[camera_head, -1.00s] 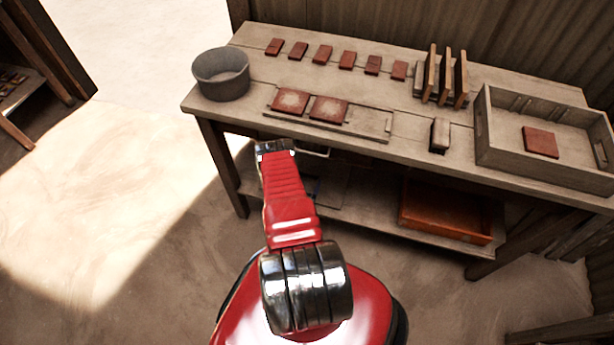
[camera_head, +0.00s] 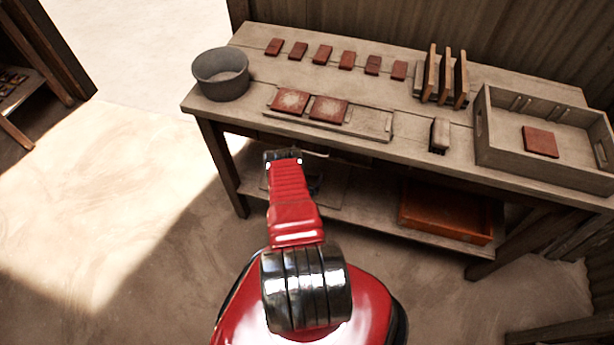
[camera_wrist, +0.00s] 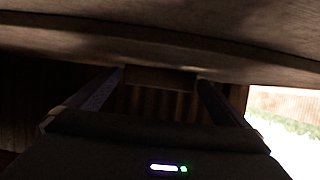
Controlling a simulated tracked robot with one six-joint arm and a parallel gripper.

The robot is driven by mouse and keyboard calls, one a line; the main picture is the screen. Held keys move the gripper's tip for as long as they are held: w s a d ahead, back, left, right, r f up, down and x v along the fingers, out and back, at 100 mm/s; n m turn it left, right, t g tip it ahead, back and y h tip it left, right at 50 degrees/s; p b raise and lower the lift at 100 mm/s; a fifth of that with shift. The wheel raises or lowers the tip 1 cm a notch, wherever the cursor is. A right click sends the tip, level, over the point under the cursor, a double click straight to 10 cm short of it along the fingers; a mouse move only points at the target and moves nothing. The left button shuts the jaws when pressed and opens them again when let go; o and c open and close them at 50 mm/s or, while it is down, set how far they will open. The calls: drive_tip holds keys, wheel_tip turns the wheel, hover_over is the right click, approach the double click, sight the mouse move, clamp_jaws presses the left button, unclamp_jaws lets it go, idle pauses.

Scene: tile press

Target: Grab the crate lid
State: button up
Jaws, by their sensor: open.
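My gripper (camera_head: 283,155) is at the front edge of the workbench, low beside the space under its top. In the wrist view my gripper (camera_wrist: 161,80) has its two fingers apart. A short dark wooden bar (camera_wrist: 160,78) shows between the fingertips; I cannot tell whether it touches them or what it belongs to. I cannot make out a crate lid for certain. A grey wooden crate (camera_head: 520,166) stands open on the right of the bench, with a red tile (camera_head: 540,142) inside. My arm hides part of the lower shelf.
The workbench (camera_head: 420,150) holds a grey bucket (camera_head: 222,76), a board (camera_head: 370,123) with two red tiles, a small block (camera_head: 439,134), upright boards (camera_head: 445,78) and a row of red tiles. An orange tray (camera_head: 445,212) sits on the lower shelf. Floor at left is clear.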

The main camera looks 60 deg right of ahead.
drive_tip(key=c, duration=1.4)
drive_tip(key=shift+d+r, duration=0.1)
drive_tip(key=shift+r, duration=0.1)
drive_tip(key=shift+r, duration=1.7)
drive_tip(key=s+a, duration=0.2)
drive_tip(key=a, duration=1.6)
drive_tip(key=shift+s, duration=0.4)
drive_tip(key=shift+f, duration=0.15)
